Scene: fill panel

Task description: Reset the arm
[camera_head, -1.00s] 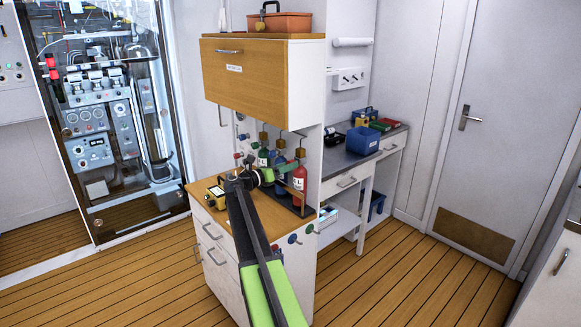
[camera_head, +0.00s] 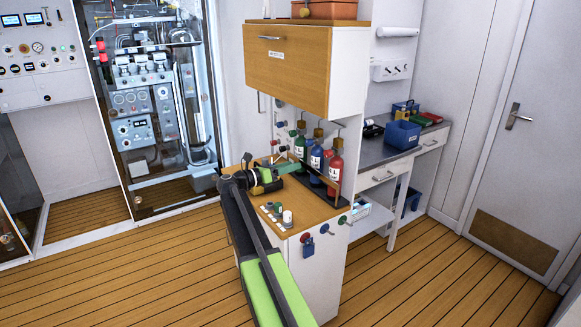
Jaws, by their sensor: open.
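My arm reaches up from the bottom of the head view, with a black and green link. My gripper (camera_head: 268,178) is at its far end, over the wooden top of the cabinet (camera_head: 312,212). It is open, and I see nothing held in it. It looks small and partly overlaps a yellow and black object (camera_head: 264,174), so its fingers are hard to make out. Gas bottles stand behind it in a rack: a green one (camera_head: 300,146), a blue one (camera_head: 317,157) and a red one (camera_head: 335,168).
Small knobs and parts (camera_head: 287,217) lie on the near part of the top. A wooden wall cupboard (camera_head: 285,70) hangs above the bottles. A blue bin (camera_head: 402,134) stands on the grey counter. A glass-fronted equipment cabinet (camera_head: 158,110) is at the left. Wooden floor is clear at right.

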